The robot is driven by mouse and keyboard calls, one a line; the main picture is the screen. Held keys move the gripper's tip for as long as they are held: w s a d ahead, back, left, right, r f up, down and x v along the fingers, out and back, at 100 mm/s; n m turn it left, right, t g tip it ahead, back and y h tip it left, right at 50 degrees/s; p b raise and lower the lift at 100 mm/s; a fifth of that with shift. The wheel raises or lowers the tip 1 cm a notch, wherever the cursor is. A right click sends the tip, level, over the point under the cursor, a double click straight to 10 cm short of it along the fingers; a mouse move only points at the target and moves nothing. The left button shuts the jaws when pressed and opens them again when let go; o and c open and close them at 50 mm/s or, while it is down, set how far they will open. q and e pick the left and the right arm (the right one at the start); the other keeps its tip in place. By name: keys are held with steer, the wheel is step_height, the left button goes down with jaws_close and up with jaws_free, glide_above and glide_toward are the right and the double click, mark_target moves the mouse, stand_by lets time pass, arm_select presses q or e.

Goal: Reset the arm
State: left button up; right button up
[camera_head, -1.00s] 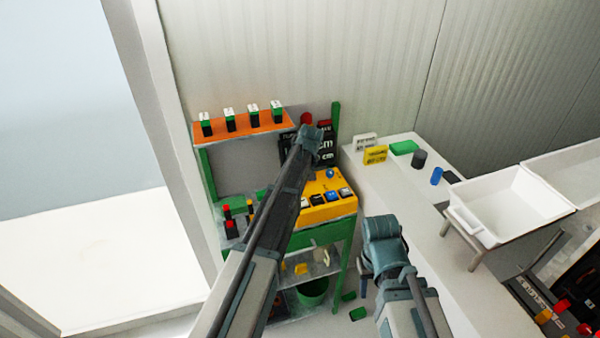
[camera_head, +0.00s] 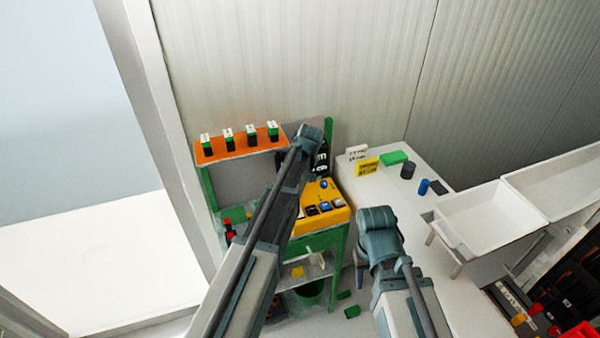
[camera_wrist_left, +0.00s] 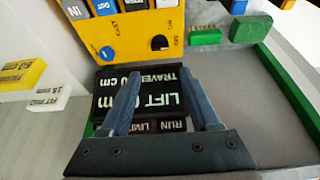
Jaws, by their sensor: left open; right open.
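My left arm reaches up over the green workstation (camera_head: 335,238) in the head view, where its gripper is hidden behind its own wrist. In the left wrist view my left gripper (camera_wrist_left: 160,76) is open and empty, with its two fingers apart in front of a black display (camera_wrist_left: 160,95) lettered LIFT and TRAVEL. I cannot tell whether they touch it. The yellow button panel (camera_wrist_left: 130,30) lies beyond the fingertips. My right gripper (camera_head: 360,279) hangs below its wrist, beside the white table, open and with nothing seen in it.
An orange shelf (camera_head: 240,146) carries several small green-and-black blocks. The white table (camera_head: 400,200) holds a yellow sign (camera_head: 368,166), a green block (camera_head: 394,157) and dark and blue cylinders. A white bin (camera_head: 490,217) stands at right. Small green pieces (camera_head: 352,311) lie on the floor.

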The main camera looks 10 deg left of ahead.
arm_select(q)
steer(key=s+d+f+m+g+b, duration=0.1)
steer(key=s+d+f+m+b, duration=0.2)
steer(key=s, duration=0.7)
steer(key=s+d+f+m+g+b, duration=0.1)
steer(key=s+d+f+m+b, duration=0.2)
steer(key=s+d, duration=0.3)
steer(key=s+d+f+m+g+h+b, duration=0.1)
steer(key=s+d+f+m+b, duration=0.3)
steer(key=s, duration=1.2)
steer(key=shift+s+d+f+g, duration=0.25)
steer(key=shift+d+f+g, duration=0.25)
steer(key=shift+f, duration=0.35)
